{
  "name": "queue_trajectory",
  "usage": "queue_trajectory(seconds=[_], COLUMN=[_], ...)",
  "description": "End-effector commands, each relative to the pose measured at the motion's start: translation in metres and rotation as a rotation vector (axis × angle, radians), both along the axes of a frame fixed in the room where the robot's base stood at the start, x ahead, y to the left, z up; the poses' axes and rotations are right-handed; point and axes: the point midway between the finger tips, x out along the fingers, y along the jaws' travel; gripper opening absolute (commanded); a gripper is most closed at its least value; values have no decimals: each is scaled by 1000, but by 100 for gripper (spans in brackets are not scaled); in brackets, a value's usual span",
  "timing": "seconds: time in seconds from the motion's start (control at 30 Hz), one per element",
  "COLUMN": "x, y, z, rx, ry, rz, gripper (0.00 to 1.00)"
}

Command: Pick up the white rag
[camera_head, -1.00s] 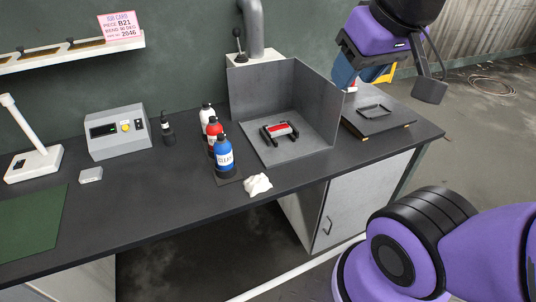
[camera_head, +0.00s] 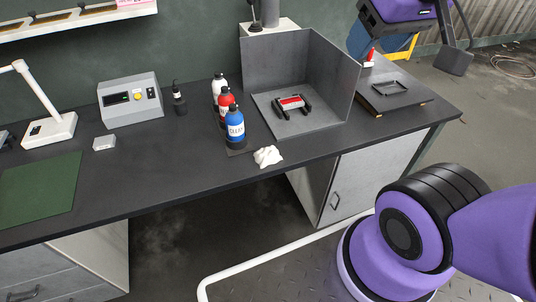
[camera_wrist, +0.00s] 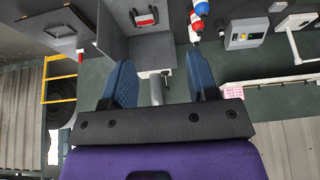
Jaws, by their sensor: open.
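The white rag (camera_head: 267,156) lies crumpled near the front edge of the dark workbench, just right of and in front of the blue bottle (camera_head: 235,128). I cannot make it out in the wrist view. My gripper (camera_wrist: 161,80) is open, with two blue fingers well apart and nothing held between them. In the head view, its blue finger (camera_head: 362,41) shows at the upper right, high above the bench's right end and far from the rag.
Red (camera_head: 226,107) and white (camera_head: 218,84) bottles stand behind the blue one. A grey-walled booth (camera_head: 268,62) holds a red-and-black fixture (camera_head: 292,104).

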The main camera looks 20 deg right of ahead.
Motion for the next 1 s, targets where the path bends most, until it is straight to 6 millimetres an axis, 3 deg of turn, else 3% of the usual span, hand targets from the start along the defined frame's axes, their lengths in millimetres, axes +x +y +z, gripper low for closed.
queue_trajectory(seconds=[0.03, 0.1, 0.13, 0.37, 0.57, 1.0], x=[1, 6, 9, 54, 97, 175], y=[0, 2, 2, 13, 26, 55], z=[0, -2, -3, -24, -53, -145], rx=[2, 11, 17, 89, 140, 169], ry=[3, 12, 18, 95, 168, 314], rz=[2, 9, 14, 62, 91, 102], gripper=[66, 82, 85, 85, 85, 85])
